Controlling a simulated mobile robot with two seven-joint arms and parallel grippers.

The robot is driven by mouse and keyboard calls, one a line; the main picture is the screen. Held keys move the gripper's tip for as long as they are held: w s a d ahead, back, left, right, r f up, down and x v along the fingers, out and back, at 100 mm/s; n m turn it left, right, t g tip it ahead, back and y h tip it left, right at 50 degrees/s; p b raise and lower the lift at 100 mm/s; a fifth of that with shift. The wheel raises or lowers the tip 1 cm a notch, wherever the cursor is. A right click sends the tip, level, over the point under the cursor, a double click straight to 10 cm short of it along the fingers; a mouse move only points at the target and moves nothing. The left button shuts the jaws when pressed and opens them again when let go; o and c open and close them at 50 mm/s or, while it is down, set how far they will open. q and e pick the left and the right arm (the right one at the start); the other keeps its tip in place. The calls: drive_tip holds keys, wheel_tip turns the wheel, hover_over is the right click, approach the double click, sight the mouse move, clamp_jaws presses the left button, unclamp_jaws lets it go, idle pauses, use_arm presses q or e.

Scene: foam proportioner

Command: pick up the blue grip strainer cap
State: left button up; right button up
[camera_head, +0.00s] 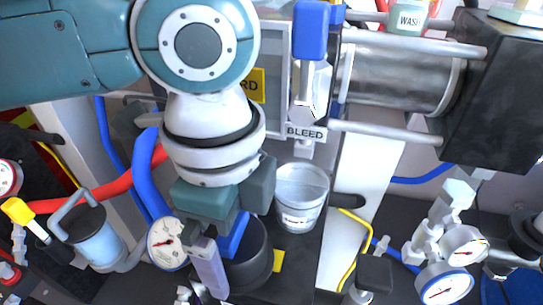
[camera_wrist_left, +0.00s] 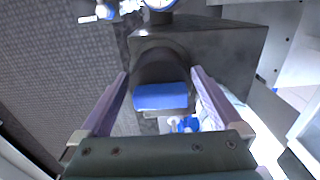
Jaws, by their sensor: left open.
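The strainer cap's blue grip (camera_head: 235,236) shows in the head view partly behind my left gripper (camera_head: 212,262), above a dark round housing (camera_head: 252,268). In the left wrist view the blue grip (camera_wrist_left: 161,97) lies between the two pale purple fingers of my left gripper (camera_wrist_left: 158,76), with a dark cylinder (camera_wrist_left: 162,66) just beyond it. The fingers are apart, with a gap visible on each side of the grip. I cannot tell how far along the fingers the grip sits. My right gripper is not in view.
A metal bucket (camera_head: 301,198) stands right of my gripper, below the BLEED label (camera_head: 305,132). A gauge (camera_head: 167,243) and a blue hose (camera_head: 148,180) are close on the left. A light blue handled canister (camera_head: 92,236) stands farther left. Gauges (camera_head: 444,282) fill the lower right.

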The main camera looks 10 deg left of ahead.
use_arm(q)
drive_tip(key=shift+f, duration=0.2)
drive_tip(key=shift+c, duration=0.2)
drive_tip(key=c, duration=1.2)
